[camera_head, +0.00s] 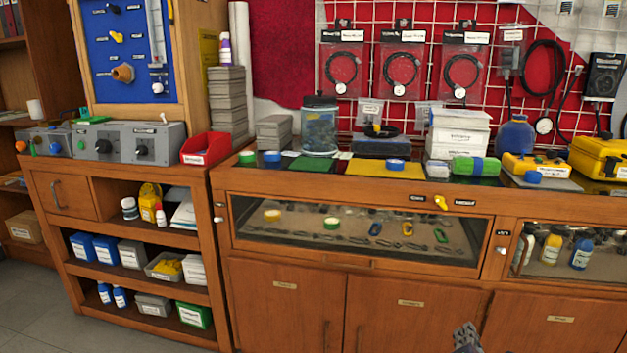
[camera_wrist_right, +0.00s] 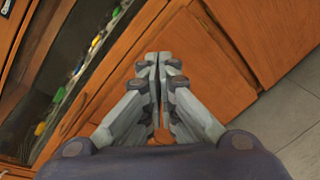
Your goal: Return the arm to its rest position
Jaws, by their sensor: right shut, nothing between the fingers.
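My right gripper (camera_head: 466,338) shows at the bottom edge of the head view, right of the middle, in front of the lower cabinet doors. In the right wrist view my right gripper (camera_wrist_right: 158,62) has its two fingers together with nothing between them. The wooden cabinet (camera_wrist_right: 205,70) fills much of the background there, tilted. My right gripper is apart from the bench and touches nothing that I can see. My left gripper does not show in either view.
A wooden bench (camera_head: 290,185) with a glass-fronted drawer (camera_head: 350,225) runs across the head view, its top crowded with boxes, a jar and tape rolls. An open shelf unit (camera_head: 140,240) stands at left. Grey floor (camera_head: 30,300) is clear at lower left.

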